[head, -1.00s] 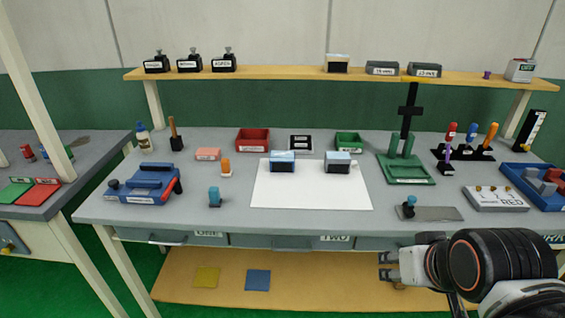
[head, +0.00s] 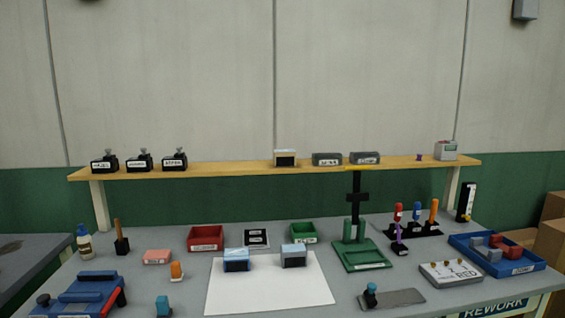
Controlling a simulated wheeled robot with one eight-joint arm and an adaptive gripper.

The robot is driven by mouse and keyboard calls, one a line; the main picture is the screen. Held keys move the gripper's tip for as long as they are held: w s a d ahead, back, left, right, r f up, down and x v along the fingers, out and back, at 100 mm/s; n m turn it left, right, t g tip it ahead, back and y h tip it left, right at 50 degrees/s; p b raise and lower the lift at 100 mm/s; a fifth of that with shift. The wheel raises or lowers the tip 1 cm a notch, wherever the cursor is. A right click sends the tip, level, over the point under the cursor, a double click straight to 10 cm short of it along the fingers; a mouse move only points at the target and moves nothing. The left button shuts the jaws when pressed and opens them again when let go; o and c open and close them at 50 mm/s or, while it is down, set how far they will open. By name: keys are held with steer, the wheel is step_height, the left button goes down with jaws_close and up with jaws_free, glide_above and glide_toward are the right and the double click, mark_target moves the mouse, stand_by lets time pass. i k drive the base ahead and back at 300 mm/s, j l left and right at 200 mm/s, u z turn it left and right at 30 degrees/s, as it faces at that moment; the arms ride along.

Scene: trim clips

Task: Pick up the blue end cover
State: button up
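I cannot tell for sure which blue thing is the end cover. A box with a blue edge and dark front (head: 236,261) stands on the left of the white sheet (head: 270,295). A similar box with a pale blue-grey top (head: 293,256) stands to its right. My gripper is not in view.
A blue fixture with a red handle (head: 90,294) is at the front left. Behind are a red bin (head: 205,238) and a green bin (head: 303,232). A green stand (head: 361,255) and blue tray (head: 497,255) are at right. A shelf (head: 230,170) spans the back.

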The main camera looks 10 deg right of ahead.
mark_target(235, 259)
steer(key=z, duration=1.45)
steer(key=u, duration=1.95)
steer(key=i+l, duration=0.1)
steer(key=i, duration=0.25)
steer(key=i+l+u, duration=0.1)
steer(key=i, duration=0.25)
